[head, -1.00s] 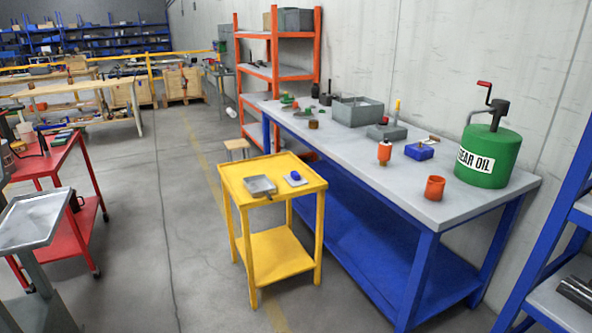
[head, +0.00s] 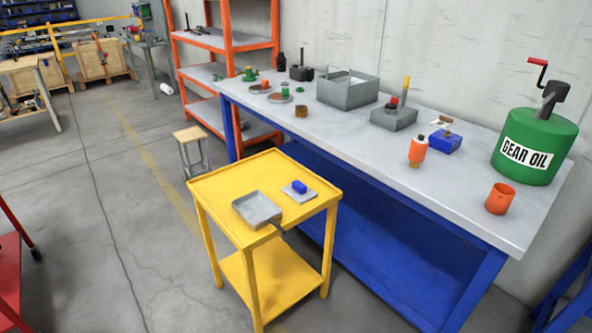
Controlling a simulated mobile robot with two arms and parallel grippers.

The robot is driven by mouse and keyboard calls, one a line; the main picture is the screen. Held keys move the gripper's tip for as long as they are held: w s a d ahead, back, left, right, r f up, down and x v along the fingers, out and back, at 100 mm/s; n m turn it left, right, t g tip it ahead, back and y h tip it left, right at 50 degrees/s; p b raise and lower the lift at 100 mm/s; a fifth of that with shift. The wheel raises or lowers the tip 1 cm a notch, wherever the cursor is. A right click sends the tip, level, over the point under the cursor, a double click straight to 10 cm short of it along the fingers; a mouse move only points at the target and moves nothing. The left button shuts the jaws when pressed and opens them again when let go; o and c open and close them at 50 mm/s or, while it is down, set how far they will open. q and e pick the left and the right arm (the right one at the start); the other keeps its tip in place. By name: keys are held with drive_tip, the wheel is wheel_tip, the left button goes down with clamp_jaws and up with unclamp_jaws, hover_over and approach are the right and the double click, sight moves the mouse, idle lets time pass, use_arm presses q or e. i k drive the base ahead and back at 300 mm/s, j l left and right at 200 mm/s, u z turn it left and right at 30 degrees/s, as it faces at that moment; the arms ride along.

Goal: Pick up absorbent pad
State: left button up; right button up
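A flat grey square that looks like the absorbent pad (head: 307,197) lies on the yellow cart's top (head: 222,186), towards its right side. A small blue block (head: 299,187) rests on the square. A shallow grey metal tray (head: 257,208) with a dark handle sits just left of the square, on the same cart top. Neither of my grippers shows in the head view.
A long blue workbench (head: 465,226) stands right behind the cart, bearing a green gear oil can (head: 540,135), an orange cup (head: 500,198), an orange bottle (head: 417,150) and a grey bin (head: 347,88). A wooden stool (head: 189,136) stands behind the cart.

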sight(298, 191)
drive_tip(key=i+j+z, duration=0.1)
drive_tip(key=i+j, duration=0.15)
drive_tip(key=i+j+z, duration=0.1)
drive_tip(key=i+j, duration=0.15)
drive_tip(key=j, duration=0.2)
drive_tip(key=i+j+z, duration=0.1)
drive_tip(key=j, duration=0.3)
drive_tip(key=i+j+z, duration=0.1)
drive_tip(key=i+j, duration=0.2)
drive_tip(key=i+j+z, duration=0.1)
drive_tip(key=j, duration=0.45)
drive_tip(key=i, duration=0.1)
